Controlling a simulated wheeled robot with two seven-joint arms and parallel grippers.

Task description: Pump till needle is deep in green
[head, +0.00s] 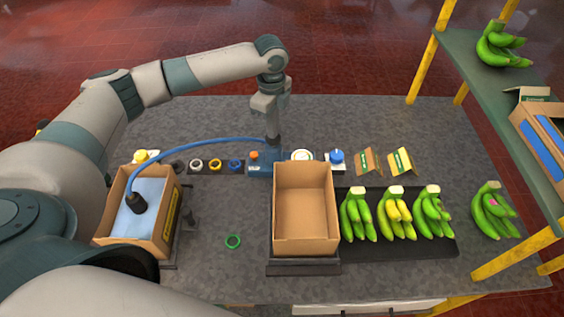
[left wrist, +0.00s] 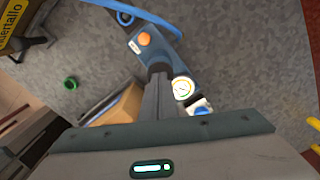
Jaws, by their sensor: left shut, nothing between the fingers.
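A blue pump unit (head: 260,164) with an orange button (head: 254,155) stands on the grey table behind the open box. A blue hose (head: 200,147) runs from it to a black nozzle (head: 137,202) on a light-blue bag in the left box. A round white gauge (head: 301,155) is right of the pump; its face shows in the left wrist view (left wrist: 183,88), but its needle is too small to read. My left gripper (head: 273,136) is shut and empty, pointing down at the pump's black top part (left wrist: 159,70), which it partly hides. Touch cannot be told. My right gripper is out of view.
An empty cardboard box (head: 305,240) stands in front of the pump. Banana bunches (head: 397,214) lie on a dark mat to its right. A green ring (head: 233,241) lies on the table. A shelf (head: 505,110) with yellow posts is at the right.

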